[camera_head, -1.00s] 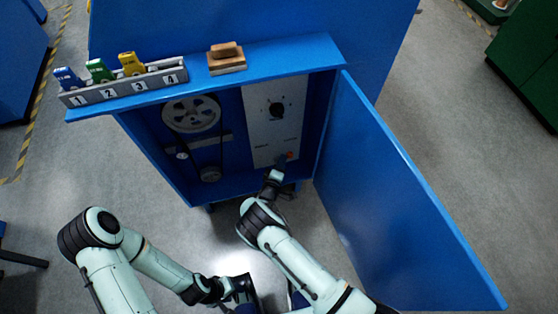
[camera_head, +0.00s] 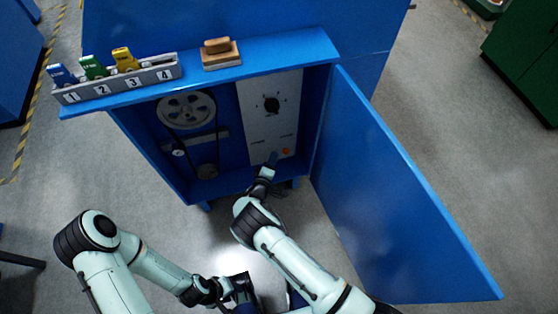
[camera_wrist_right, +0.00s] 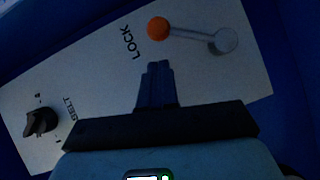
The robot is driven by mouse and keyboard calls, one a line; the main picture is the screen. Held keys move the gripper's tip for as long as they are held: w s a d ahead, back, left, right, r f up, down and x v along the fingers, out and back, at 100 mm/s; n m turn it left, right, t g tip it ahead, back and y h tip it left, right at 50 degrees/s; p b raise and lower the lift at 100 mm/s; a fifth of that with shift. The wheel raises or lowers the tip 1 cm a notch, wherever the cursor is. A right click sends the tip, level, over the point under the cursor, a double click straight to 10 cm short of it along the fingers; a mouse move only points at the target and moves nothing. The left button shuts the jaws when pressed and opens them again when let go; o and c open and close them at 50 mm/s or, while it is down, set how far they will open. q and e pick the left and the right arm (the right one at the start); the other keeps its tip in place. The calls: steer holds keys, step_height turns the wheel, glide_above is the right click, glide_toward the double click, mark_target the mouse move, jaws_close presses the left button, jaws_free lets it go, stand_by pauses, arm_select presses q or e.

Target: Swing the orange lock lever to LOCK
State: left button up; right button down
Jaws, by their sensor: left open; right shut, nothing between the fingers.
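The orange ball end of the lock lever (camera_head: 285,150) shows low on the pale panel inside the open blue cabinet. In the right wrist view the orange ball (camera_wrist_right: 158,28) sits on a pale rod that runs right to a round pivot, and the word LOCK is printed to the left of the ball. My right gripper (camera_head: 273,156) is shut and empty, its fingertips just left of the ball. In the wrist view its fingers (camera_wrist_right: 157,72) point toward the ball with a gap in the picture; contact is not visible. My left gripper (camera_head: 242,290) is low in the head view, mostly dark and unclear.
A black knob (camera_head: 271,104) is higher on the panel, with pulleys and a belt (camera_head: 187,110) to its left. The open cabinet door (camera_head: 400,200) stands close on the right. A numbered rack (camera_head: 118,82) and a wooden block (camera_head: 221,55) sit on top.

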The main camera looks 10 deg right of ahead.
arm_select(q)
steer(key=shift+s+r+p, duration=0.4)
steer(key=shift+s+p, duration=0.15)
steer(key=shift+p, duration=0.2)
arm_select(e)
steer(key=v, duration=1.1)
steer(key=shift+w+a+r, duration=0.2)
steer(key=shift+a+r, duration=0.1)
steer(key=shift+r, duration=0.05)
